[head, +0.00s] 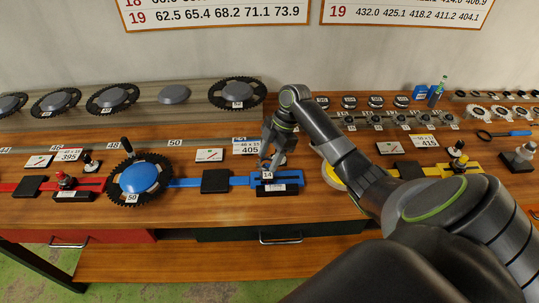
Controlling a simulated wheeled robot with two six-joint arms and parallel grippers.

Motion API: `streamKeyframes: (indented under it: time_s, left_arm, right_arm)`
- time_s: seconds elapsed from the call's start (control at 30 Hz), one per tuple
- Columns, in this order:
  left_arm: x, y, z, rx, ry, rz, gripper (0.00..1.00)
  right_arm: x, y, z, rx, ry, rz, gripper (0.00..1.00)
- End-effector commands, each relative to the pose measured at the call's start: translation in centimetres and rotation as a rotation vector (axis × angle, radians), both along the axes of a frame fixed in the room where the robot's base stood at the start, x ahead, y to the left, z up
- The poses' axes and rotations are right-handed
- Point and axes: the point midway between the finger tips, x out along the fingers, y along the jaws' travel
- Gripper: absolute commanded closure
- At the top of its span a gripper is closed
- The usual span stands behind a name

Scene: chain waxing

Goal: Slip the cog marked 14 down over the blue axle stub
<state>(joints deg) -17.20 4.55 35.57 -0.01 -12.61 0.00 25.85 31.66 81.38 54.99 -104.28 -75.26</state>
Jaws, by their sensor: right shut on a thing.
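My right gripper (270,162) reaches in from the right and points down over the right end of the blue bar (240,180). It is shut on the small cog marked 14 (267,175), whose white label shows just below the fingers. The cog is at the blue slotted block at that end of the bar. The blue axle stub is hidden behind the fingers and cog. I cannot tell whether the cog is around the stub or just above it. My left gripper is not in view.
A large chainring marked 50 with a blue hub (139,179) stands at the bar's left end. A black pad (215,181) lies mid-bar. A red bar (88,184) is at left, a yellow one (470,169) at right. Several chainrings and small cogs line the back shelf.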

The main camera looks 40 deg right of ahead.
Motion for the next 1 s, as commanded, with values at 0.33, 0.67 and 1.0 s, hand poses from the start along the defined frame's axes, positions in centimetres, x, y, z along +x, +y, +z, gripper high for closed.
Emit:
streamKeyframes:
  time_s: [0.33, 0.67, 1.0]
  left_arm:
    - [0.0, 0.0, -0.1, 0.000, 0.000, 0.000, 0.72]
    - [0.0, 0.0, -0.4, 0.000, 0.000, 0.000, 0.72]
    - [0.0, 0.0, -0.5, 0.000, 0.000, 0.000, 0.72]
  right_arm:
    - [0.0, 0.0, -0.2, 0.000, 0.000, 0.000, 0.72]
    - [0.0, 0.0, -0.8, 0.000, 0.000, 0.001, 0.72]
    - [0.0, 0.0, -1.1, 0.000, 0.000, 0.001, 0.72]
